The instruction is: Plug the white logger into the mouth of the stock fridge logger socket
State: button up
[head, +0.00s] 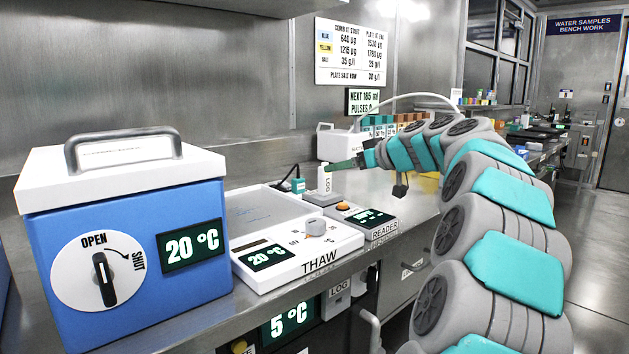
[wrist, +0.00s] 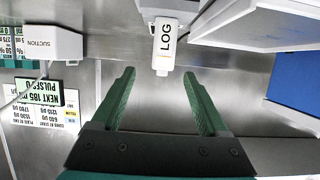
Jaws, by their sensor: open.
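A blue box with a dial (head: 127,250) stands at the left. The thaw plate (head: 297,255) and the reader (head: 368,222) line the bench's front. A teal plug with a black cable (head: 298,185) is left of the logger.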

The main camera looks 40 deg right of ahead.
aim_at(325, 183)
jog(key=shift+a+f+p+x, duration=0.15)
jog(key=shift+p+x, duration=0.15)
jog(key=shift+x, duration=1.45)
jog(key=shift+a+f+p+x, duration=0.1)
jog(key=shift+p+x, duration=0.15)
jog(key=shift+x, duration=1.5)
jog(key=shift+s, duration=0.15)
grip_shut()
